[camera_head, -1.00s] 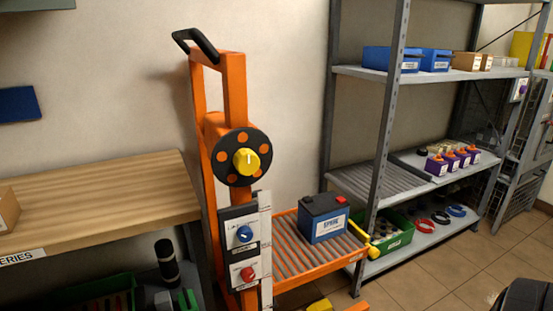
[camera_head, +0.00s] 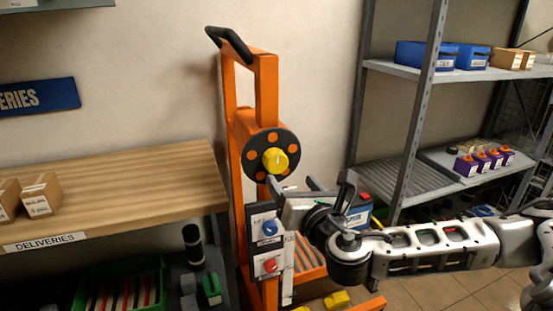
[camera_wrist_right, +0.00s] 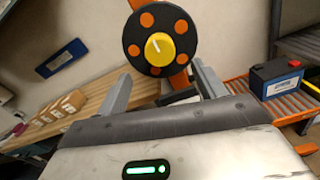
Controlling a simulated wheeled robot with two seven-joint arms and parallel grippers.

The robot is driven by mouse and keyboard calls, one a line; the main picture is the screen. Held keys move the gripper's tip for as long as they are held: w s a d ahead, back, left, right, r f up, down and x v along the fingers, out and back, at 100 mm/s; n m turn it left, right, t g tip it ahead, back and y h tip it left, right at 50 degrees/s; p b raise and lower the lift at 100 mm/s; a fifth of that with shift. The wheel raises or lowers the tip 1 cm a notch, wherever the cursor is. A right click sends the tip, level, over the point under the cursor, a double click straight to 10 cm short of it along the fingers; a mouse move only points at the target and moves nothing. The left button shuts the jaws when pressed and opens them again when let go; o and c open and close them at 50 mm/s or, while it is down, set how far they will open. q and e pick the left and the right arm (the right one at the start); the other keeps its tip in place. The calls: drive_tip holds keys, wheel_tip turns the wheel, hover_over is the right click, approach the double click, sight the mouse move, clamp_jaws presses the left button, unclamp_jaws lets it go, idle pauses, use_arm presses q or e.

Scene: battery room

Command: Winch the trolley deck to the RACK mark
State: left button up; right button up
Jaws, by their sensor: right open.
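The orange trolley (camera_head: 265,85) stands upright against the wall. Its winch is a black disc with orange spots and a yellow centre knob (camera_head: 275,160); the knob also shows in the right wrist view (camera_wrist_right: 159,47). A panel below has a blue knob (camera_head: 270,228) and a red knob (camera_head: 270,265), beside a pale vertical strip. The orange roller deck (camera_head: 310,262) is mostly behind my right arm. My left gripper is out of view.
A wooden bench (camera_head: 110,190) labelled DELIVERIES, with cardboard boxes (camera_head: 40,196), stands at left. A green crate (camera_head: 125,290) is below it. Grey shelving (camera_head: 400,180) with blue bins and purple items stands at right, behind my arm.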

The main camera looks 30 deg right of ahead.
sight(278, 164)
drive_tip(key=p+x, duration=0.1)
drive_tip(key=x, duration=0.9)
drive_tip(key=shift+w+a, duration=0.1)
drive_tip(key=shift+w, duration=0.05)
drive_tip(key=c, duration=1)
